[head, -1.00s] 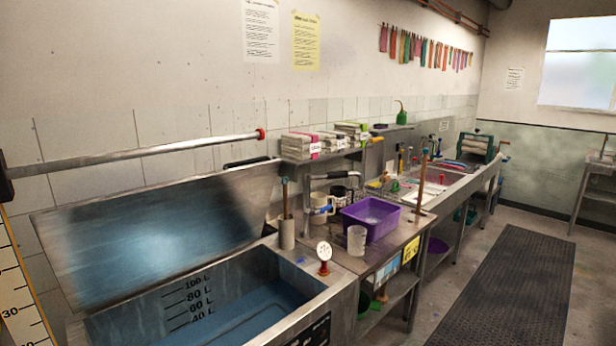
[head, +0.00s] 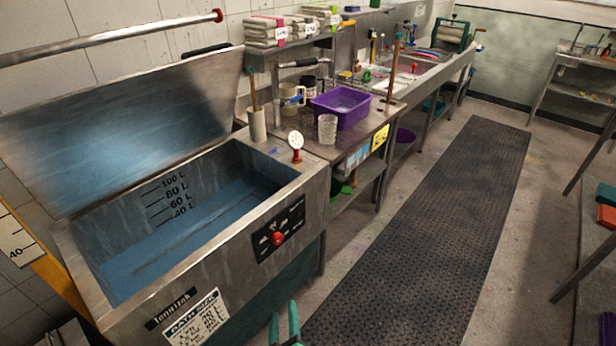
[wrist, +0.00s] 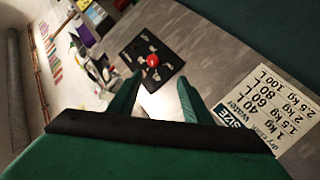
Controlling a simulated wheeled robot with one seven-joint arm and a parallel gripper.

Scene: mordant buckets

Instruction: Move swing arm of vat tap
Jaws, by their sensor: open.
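The steel vat (head: 290,190) stands at left with its lid up and blue-tinted liquid inside. A tap with a bent pipe and a dark grip, apparently the vat tap's swing arm (head: 300,63), stands behind the vat's right end, above the counter. My gripper (head: 284,325) shows at the bottom edge in the head view, green, open and empty, in front of the vat and well apart from the tap. In the wrist view my gripper (wrist: 158,98) has its fingers spread towards the vat's black control panel (wrist: 137,67). I cannot make out the tap there.
A red-based round gauge (head: 296,146) stands on the vat's right corner. A purple tub (head: 341,112) and a clear beaker (head: 327,130) are on the counter beyond. The dark floor mat (head: 430,220) is clear. A table with coloured trays (head: 606,205) stands at right.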

